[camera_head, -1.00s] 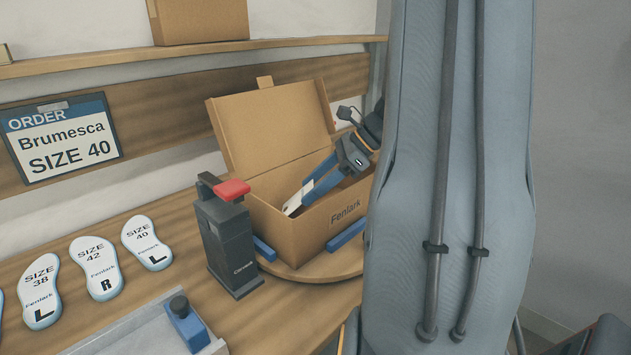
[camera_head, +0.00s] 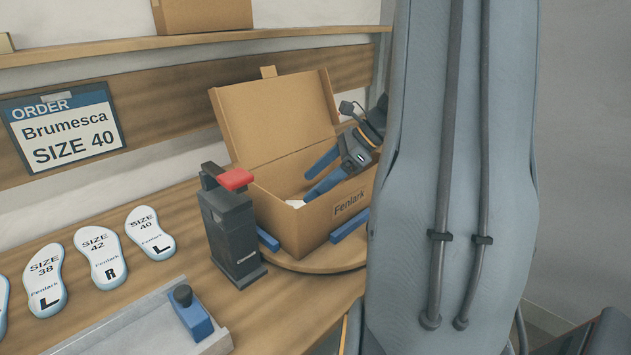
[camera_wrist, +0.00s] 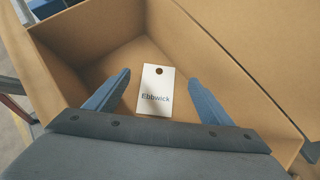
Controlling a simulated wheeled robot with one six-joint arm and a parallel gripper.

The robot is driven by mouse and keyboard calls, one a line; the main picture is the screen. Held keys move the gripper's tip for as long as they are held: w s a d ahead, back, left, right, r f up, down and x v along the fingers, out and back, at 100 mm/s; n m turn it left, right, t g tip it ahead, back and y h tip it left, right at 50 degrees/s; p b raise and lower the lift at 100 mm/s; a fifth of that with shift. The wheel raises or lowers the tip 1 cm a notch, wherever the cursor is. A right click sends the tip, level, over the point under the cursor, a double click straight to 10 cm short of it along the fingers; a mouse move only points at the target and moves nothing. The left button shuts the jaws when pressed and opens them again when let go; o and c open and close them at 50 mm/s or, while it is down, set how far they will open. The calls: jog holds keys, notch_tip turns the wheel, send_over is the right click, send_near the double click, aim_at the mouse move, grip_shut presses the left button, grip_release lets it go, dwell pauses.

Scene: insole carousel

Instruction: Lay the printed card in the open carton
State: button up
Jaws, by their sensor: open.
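The open carton (camera_head: 272,208), marked Fenlark, stands on the round wooden turntable with its lid raised at the back. The printed card (camera_wrist: 155,92), white with a punched hole and the word Ebbwick, lies inside the carton in the wrist view. In the head view only a small white bit of it (camera_head: 295,203) shows above the carton's front wall. My gripper (camera_head: 308,186) is open and reaches into the carton from the right. In the wrist view its blue fingers (camera_wrist: 158,86) stand apart on either side of the card, with visible gaps.
A dark post with a red top (camera_head: 235,180) stands close to the carton's left. Several insoles (camera_head: 102,257) lie on the bench at left. A grey tray (camera_head: 135,330) with a blue block (camera_head: 190,318) is in front. An order sign (camera_head: 62,130) reads Brumesca, size 40.

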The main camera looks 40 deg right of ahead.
jog(key=v, duration=0.7)
jog(key=shift+s+d+r+b, duration=0.2)
jog(key=shift+r+b, duration=0.1)
dwell(0.4)
